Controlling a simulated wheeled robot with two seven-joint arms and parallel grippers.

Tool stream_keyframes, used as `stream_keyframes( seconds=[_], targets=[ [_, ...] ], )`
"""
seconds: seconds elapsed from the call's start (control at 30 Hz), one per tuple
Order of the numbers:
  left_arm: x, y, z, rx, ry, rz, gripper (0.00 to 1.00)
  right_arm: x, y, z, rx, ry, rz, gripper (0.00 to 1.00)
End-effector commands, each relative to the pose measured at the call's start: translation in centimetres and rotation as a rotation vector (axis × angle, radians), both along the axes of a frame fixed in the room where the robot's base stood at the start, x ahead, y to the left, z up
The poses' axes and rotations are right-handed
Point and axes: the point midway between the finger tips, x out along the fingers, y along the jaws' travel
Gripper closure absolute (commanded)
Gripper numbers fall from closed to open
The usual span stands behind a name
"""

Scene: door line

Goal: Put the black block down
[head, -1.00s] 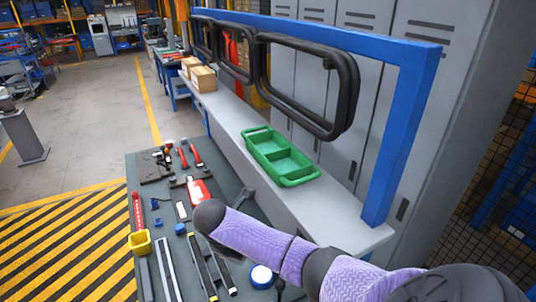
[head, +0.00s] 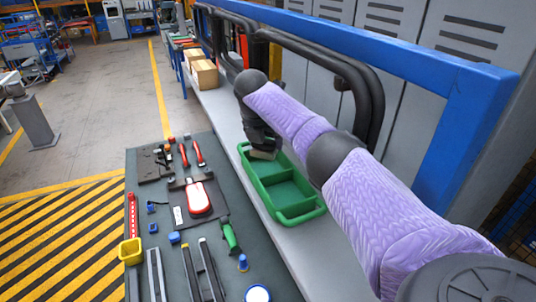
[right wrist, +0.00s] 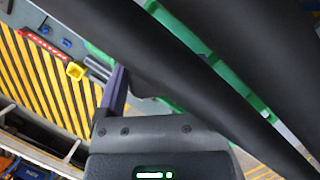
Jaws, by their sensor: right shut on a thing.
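My right gripper (head: 263,150) is at the far end of the green tray (head: 301,217), over its far compartment, pointing down. It is shut on a dark thing, taken to be the black block, which I cannot tell apart from the dark fingers. Whether it touches the tray floor is hidden. The tray's near compartment looks empty. In the right wrist view, broad dark shapes cross the picture and hide the fingertips; strips of the green tray (right wrist: 205,57) show between them. My left gripper is not in view.
The tray stands on a grey shelf (head: 215,103) beside the dark tool table (head: 215,246). Black hoops (head: 372,110) hang from a blue rail (head: 345,40) close behind my right arm. Cardboard boxes (head: 204,74) stand farther along the shelf.

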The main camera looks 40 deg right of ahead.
Motion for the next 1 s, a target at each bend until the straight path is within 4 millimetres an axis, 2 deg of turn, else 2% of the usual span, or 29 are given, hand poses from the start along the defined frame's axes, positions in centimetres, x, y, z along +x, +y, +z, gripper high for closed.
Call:
stream_keyframes(
  seconds=[0.2,0.27,0.73,0.77,0.8,1.0],
  targets=[
    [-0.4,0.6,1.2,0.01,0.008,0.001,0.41,-0.1,0.0,-4.1,0.001,0.005,-0.002,1.0],
    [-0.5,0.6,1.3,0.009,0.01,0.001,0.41,-0.1,0.0,-4.9,0.0,0.004,-0.002,1.0],
    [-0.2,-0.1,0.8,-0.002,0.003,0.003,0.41,0.0,-0.1,-5.9,-0.001,-0.001,-0.001,1.0],
    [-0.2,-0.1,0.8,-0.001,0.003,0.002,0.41,0.0,0.0,-5.8,-0.001,-0.001,-0.001,0.06],
    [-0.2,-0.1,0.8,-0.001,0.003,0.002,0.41,0.0,-0.1,-5.8,-0.001,-0.001,-0.001,0.0],
    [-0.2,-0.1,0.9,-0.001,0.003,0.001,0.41,0.0,0.0,-5.7,-0.001,-0.001,-0.001,0.0]
  ],
)
